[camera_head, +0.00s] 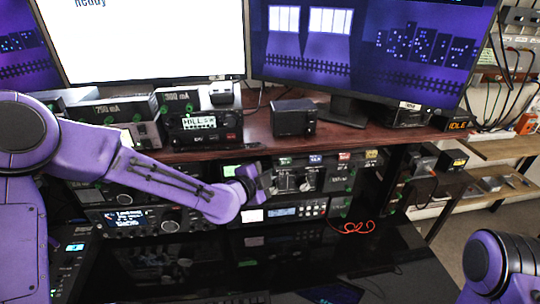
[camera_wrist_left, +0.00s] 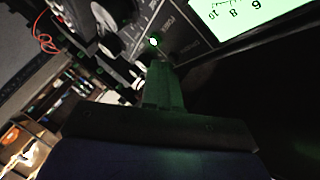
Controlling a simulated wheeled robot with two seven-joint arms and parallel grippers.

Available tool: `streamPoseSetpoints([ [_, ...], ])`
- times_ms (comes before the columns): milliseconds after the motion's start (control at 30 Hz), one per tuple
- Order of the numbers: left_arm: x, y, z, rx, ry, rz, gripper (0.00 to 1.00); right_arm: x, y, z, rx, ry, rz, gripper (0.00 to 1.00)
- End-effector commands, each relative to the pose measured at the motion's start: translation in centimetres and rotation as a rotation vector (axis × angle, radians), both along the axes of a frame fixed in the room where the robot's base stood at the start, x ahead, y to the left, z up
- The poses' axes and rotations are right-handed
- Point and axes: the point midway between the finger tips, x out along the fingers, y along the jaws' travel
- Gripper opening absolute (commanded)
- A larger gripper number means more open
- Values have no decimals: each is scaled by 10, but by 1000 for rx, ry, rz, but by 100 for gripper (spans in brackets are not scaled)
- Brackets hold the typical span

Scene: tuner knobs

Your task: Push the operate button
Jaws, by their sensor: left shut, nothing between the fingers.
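My left gripper (camera_head: 252,180) reaches from the left to the front of a device on the lower shelf, just right of a small lit panel. In the left wrist view my gripper (camera_wrist_left: 161,68) has its fingers together with nothing between them. The fingertips point at a dark panel (camera_wrist_left: 185,30) and are close to it; I cannot tell if they touch. A small round green-lit spot (camera_wrist_left: 154,41) shows just beyond the tips. My right gripper is out of view.
A lit meter (camera_wrist_left: 252,15) is right of the fingers. Large knobs (camera_wrist_left: 105,28) are to their left. Monitors (camera_head: 375,50) stand above the wooden shelf (camera_head: 255,132). An orange IDLE display (camera_head: 458,125) is at right. A glossy black desk (camera_head: 300,258) lies below the devices.

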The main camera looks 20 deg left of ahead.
Motion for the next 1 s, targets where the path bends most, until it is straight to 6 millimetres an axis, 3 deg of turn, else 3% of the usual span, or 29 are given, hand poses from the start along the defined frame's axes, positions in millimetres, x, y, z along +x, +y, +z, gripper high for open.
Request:
streamPoseSetpoints([
  [433, 2, 1, 0, 1, 0, -1, 0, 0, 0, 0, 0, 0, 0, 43],
  [1000, -15, -7, 0, 1, 0, -3, 0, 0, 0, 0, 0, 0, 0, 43],
])
